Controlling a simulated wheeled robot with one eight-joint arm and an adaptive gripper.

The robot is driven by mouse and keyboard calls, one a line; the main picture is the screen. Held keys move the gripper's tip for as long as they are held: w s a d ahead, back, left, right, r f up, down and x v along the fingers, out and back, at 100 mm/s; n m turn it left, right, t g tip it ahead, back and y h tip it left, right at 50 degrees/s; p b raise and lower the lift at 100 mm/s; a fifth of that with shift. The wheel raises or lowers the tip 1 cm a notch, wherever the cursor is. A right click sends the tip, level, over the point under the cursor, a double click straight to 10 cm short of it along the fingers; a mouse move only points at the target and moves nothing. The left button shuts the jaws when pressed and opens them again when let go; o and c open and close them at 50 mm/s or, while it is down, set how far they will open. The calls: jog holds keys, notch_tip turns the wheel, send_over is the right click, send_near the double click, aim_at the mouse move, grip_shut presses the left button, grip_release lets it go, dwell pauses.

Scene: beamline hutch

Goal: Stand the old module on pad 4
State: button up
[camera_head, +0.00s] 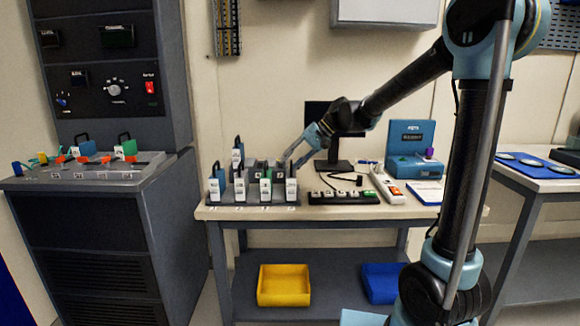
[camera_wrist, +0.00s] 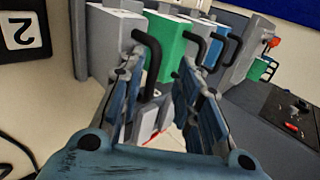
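A rack of modules (camera_head: 252,201) stands at the left of the table. Its front row holds several upright modules, including a green one (camera_head: 266,188) and, at the right end, a grey-white one (camera_head: 291,191). My gripper (camera_head: 296,160) is above the rack's right end. In the wrist view my gripper (camera_wrist: 165,95) has its blue fingers apart, with a black handle (camera_wrist: 150,60) appearing between them; I cannot tell if they touch it. The grey-white module (camera_wrist: 108,35) and green module (camera_wrist: 172,55) are just beyond. Which module is the old one, and which pad is 4, is unreadable.
A black strip with white tiles (camera_head: 343,198) lies right of the rack. A monitor (camera_head: 333,120), a blue instrument case (camera_head: 411,150) and a white power strip (camera_head: 386,184) stand farther right.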

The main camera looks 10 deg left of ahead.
jog(key=v, duration=1)
